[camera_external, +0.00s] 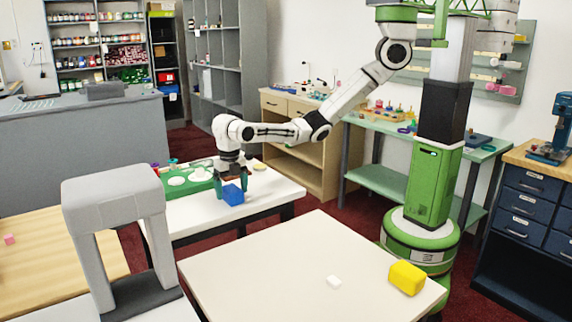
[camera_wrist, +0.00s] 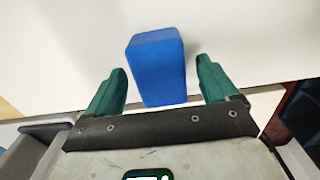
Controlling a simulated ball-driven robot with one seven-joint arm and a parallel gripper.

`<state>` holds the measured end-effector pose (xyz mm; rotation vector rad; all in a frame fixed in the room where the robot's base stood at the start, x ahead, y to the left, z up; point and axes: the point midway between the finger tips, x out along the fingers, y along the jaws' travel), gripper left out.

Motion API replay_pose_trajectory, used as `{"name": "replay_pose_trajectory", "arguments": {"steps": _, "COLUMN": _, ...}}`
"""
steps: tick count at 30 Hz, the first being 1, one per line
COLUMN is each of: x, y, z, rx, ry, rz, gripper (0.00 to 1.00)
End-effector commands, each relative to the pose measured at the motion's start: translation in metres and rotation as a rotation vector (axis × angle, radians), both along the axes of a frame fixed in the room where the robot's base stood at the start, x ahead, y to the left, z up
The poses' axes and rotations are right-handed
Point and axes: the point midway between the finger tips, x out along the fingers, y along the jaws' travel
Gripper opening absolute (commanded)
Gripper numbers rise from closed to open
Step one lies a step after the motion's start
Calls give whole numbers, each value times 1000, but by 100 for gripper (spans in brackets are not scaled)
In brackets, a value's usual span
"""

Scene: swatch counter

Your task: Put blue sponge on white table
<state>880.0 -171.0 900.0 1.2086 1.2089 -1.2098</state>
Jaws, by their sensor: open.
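The blue sponge (camera_external: 232,195) is a plain block near the front edge of the white table (camera_external: 272,194) and appears to rest on its top. In the wrist view the sponge (camera_wrist: 158,66) shows against the white tabletop (camera_wrist: 60,60), close to the table's edge. My gripper (camera_external: 231,184) is directly over the sponge, pointing down, with its green fingers open. In the wrist view the fingers of my gripper (camera_wrist: 161,72) stand one on each side of the sponge, with a visible gap on both sides.
A green tray with white discs (camera_external: 186,180) lies left of my gripper on the same table.

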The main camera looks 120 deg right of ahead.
Motion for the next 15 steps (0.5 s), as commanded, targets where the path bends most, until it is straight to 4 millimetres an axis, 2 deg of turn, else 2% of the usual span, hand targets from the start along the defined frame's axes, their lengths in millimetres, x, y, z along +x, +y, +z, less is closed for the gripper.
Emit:
{"name": "replay_pose_trajectory", "arguments": {"steps": 8, "x": 1, "y": 0, "z": 52, "rx": 0, "ry": -5, "rz": 2, "gripper": 87}}
{"name": "replay_pose_trajectory", "arguments": {"steps": 12, "x": 1, "y": -1, "z": 86, "rx": -2, "ry": -3, "rz": 1, "gripper": 87}}
{"name": "replay_pose_trajectory", "arguments": {"steps": 15, "x": 0, "y": -1, "z": 102, "rx": -2, "ry": -2, "rz": -1, "gripper": 87}}
